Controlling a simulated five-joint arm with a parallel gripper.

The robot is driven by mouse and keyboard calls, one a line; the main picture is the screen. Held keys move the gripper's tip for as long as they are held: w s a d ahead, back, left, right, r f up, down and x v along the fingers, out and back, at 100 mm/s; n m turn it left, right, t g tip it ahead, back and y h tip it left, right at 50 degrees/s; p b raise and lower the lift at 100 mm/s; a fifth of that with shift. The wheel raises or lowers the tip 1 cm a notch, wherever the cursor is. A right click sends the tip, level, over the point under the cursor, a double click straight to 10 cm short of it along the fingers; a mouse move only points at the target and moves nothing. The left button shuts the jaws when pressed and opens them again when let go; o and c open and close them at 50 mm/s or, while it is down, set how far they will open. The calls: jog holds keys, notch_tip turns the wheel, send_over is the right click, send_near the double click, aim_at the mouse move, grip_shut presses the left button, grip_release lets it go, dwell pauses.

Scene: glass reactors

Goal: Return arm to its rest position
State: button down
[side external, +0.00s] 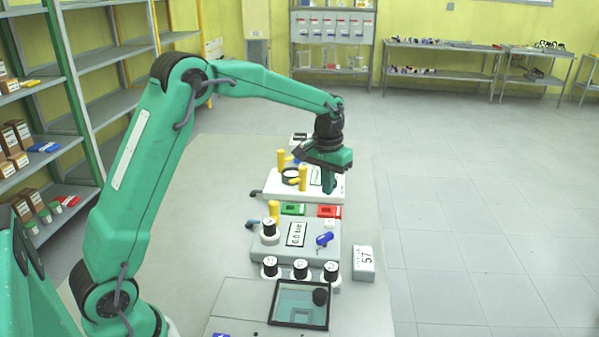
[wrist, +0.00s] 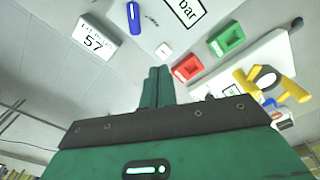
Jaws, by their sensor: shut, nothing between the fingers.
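My green arm reaches from the left out over the table in the side external view.
A grey panel with a "0.0 bar" display (side external: 297,234), a green block (side external: 293,209), a red block (side external: 330,211) and a blue valve (side external: 324,239) lies nearer. A box marked 57 (side external: 364,262) stands right. Black-topped knobs and a dark-framed glass tray (side external: 299,304) sit in front. Shelves line the left.

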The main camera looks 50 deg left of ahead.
jog(key=s+d+r+t, duration=0.1)
jog(key=s+d+r, duration=0.1)
jog(key=s+r, duration=0.5)
jog(key=s+d+r+m+t, duration=0.1)
jog(key=s+d+t, duration=0.1)
jog(key=s, duration=0.9)
jog(key=s+d+r+m+t, duration=0.1)
jog(key=s+t, duration=0.1)
jog(key=s, duration=0.9)
jog(key=shift+s+d+r+m, duration=0.15)
jog(key=shift+s+d+m, duration=0.15)
jog(key=shift+d, duration=0.05)
